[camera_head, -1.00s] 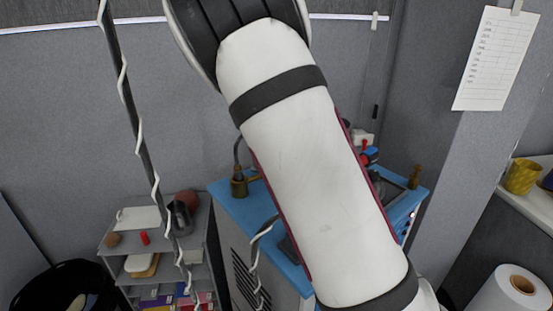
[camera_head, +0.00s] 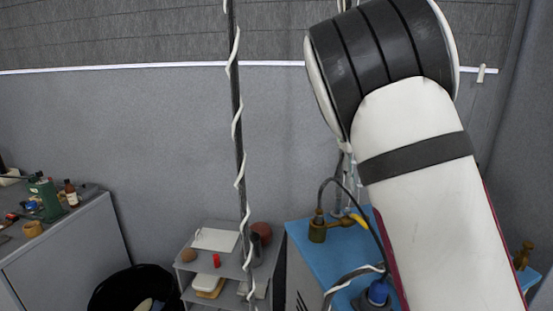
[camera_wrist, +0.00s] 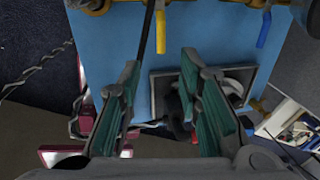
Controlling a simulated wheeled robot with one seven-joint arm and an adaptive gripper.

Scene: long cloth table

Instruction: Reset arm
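My gripper (camera_wrist: 158,62) is open in the wrist view, with two green-padded fingers spread apart and nothing between them. It points toward a blue top (camera_wrist: 112,42), with a dark-framed panel (camera_wrist: 243,80) behind the right finger. In the head view my white arm rises at the right, over the blue-topped unit (camera_head: 312,248), and hides much of it. My gripper is not visible there.
A brass fitting with a yellow handle (camera_head: 345,222) stands on the blue top. A small grey shelf (camera_head: 190,262) and a black bin (camera_head: 115,290) stand left of it. A grey cabinet (camera_head: 75,255) with bottles is at far left. A wire-wrapped pole (camera_head: 238,130) rises mid-view.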

